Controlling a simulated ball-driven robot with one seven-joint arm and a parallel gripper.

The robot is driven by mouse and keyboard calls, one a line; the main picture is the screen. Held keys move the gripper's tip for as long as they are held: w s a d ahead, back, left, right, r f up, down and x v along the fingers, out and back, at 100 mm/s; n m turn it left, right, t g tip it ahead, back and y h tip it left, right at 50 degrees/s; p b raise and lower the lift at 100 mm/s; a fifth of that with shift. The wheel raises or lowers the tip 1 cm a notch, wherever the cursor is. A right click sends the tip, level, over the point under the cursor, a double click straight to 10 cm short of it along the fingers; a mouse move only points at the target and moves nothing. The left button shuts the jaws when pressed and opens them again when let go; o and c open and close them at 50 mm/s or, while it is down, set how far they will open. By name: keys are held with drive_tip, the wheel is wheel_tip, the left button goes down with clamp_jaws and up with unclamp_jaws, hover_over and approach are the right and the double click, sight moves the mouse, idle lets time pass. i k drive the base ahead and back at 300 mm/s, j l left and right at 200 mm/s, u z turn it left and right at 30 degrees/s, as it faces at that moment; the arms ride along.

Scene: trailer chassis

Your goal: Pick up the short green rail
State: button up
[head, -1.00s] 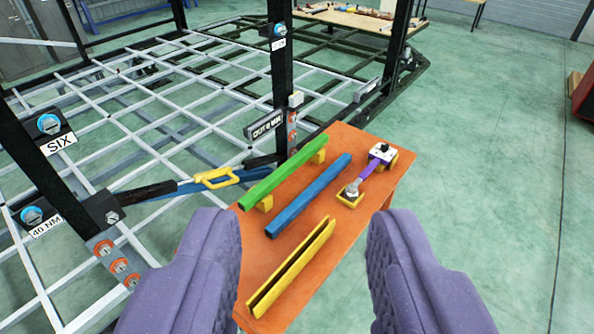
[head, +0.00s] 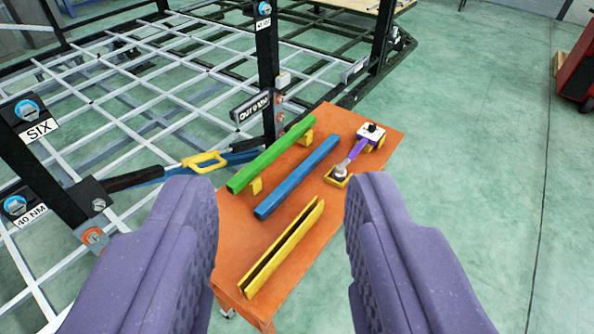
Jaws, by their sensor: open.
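The short green rail (head: 272,154) lies on yellow supports near the left edge of an orange table (head: 318,243), beside the chassis. My gripper (head: 278,215) is open and empty, its two purple padded fingers in the foreground. The rail is beyond the fingertips, between them and a little to the left in the picture, and not touched by them. A blue rail (head: 297,177) lies just right of the green one. A yellow channel-shaped piece (head: 282,248) lies nearer, between the fingers in the picture.
A purple-handled tool (head: 355,152) rests in yellow holders at the table's right. The chassis, a white grid with black posts (head: 267,70), stands close on the left. A torque wrench with a yellow handle (head: 204,162) lies against it. Green floor on the right is clear; a red cabinet (head: 580,70) stands far right.

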sight(245, 176)
drive_tip(key=u, duration=2.15)
drive_tip(key=z, duration=2.1)
drive_tip(key=i+l+u, duration=0.25)
drive_tip(key=i+l, duration=0.65)
